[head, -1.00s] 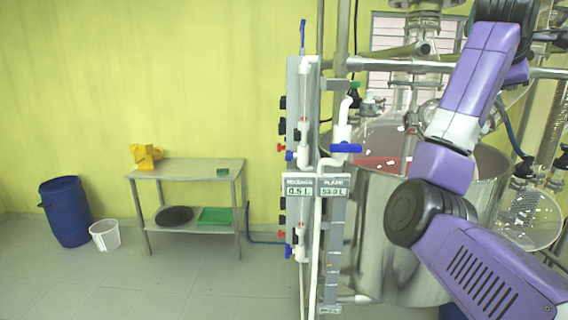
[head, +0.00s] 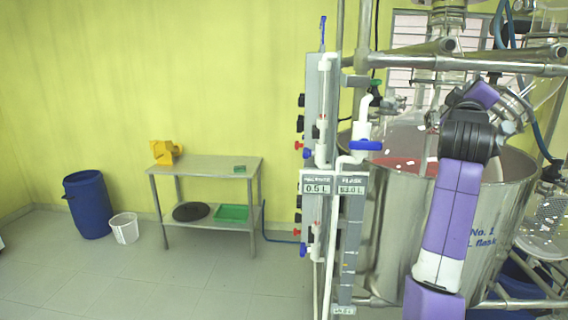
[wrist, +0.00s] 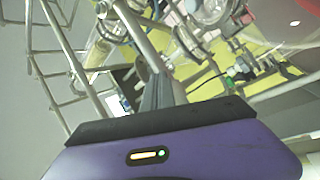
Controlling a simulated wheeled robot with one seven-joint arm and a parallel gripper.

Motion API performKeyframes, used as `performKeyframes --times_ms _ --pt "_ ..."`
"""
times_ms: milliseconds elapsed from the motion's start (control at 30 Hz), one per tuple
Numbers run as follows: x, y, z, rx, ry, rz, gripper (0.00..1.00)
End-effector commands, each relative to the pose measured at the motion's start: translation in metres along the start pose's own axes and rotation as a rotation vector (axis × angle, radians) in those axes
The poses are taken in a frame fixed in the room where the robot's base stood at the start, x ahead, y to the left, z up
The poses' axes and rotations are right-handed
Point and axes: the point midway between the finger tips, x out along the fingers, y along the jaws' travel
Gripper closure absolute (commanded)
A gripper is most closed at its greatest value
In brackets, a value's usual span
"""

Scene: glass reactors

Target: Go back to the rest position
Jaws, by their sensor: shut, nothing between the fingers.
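My gripper (wrist: 158,72) shows in the wrist view as narrow grey fingers beyond my purple wrist housing. The fingers are together with nothing between them. In the head view my purple arm rises in front of the large steel vessel (head: 392,235), and the gripper itself cannot be made out behind the arm's black joint. In the wrist view the fingers point at metal tubes and glassware, apparently without holding any; how near they are I cannot tell.
A valve panel (head: 320,183) with a blue-handled valve (head: 366,145) stands left of the vessel. Steel pipes (head: 480,62) cross above it. A steel table (head: 207,165), blue barrel (head: 87,205) and white bucket (head: 124,228) stand farther left. The floor before them is clear.

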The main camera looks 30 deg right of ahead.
Motion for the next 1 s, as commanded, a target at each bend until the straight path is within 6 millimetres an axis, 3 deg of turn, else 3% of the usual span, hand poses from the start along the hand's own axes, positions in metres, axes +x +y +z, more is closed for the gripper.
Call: performKeyframes --times_ms 33,200,500,733,1000 --pt "-0.017 -0.026 -0.003 0.034 0.044 -0.01 1.0" --pt "-0.073 -0.09 -0.015 0.186 0.192 -0.049 1.0" --pt "-0.197 -0.183 -0.017 0.452 0.397 -0.209 1.0" --pt "-0.302 -0.232 -0.003 0.65 0.493 -0.383 1.0" --pt "-0.421 -0.261 0.03 0.856 0.526 -0.612 1.0"
